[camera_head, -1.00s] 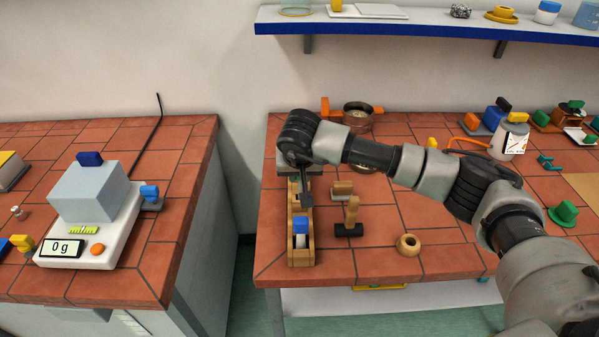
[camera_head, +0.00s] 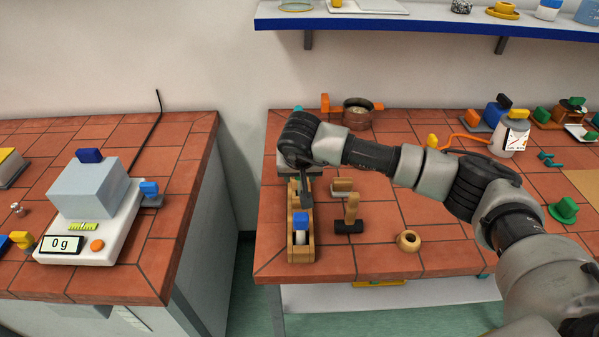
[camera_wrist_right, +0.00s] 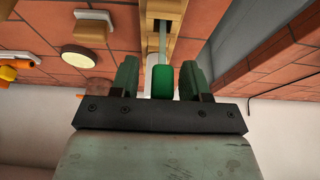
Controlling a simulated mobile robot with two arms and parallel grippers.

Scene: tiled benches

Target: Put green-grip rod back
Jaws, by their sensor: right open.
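The green grip (camera_wrist_right: 162,82) of the rod shows in the right wrist view, between the two fingers of my right gripper (camera_wrist_right: 161,78). The fingers are open, one on each side, with gaps to the grip. The thin rod (camera_wrist_right: 163,38) runs from the grip along the wooden rack (camera_wrist_right: 183,50). In the head view my right gripper (camera_head: 305,192) is over the back part of the same narrow wooden rack (camera_head: 312,240). It hides the green-grip rod there. A blue block (camera_head: 300,220) over a white part sits in the rack's front. My left gripper is out of view.
A wooden-handled stamp (camera_head: 350,212) stands right of the rack, and a wooden ring (camera_head: 408,240) lies farther right. A metal pot (camera_head: 357,115) is behind. A balance (camera_head: 80,245) reading 0 g stands on the left bench, across a gap. A shelf (camera_head: 420,27) hangs above.

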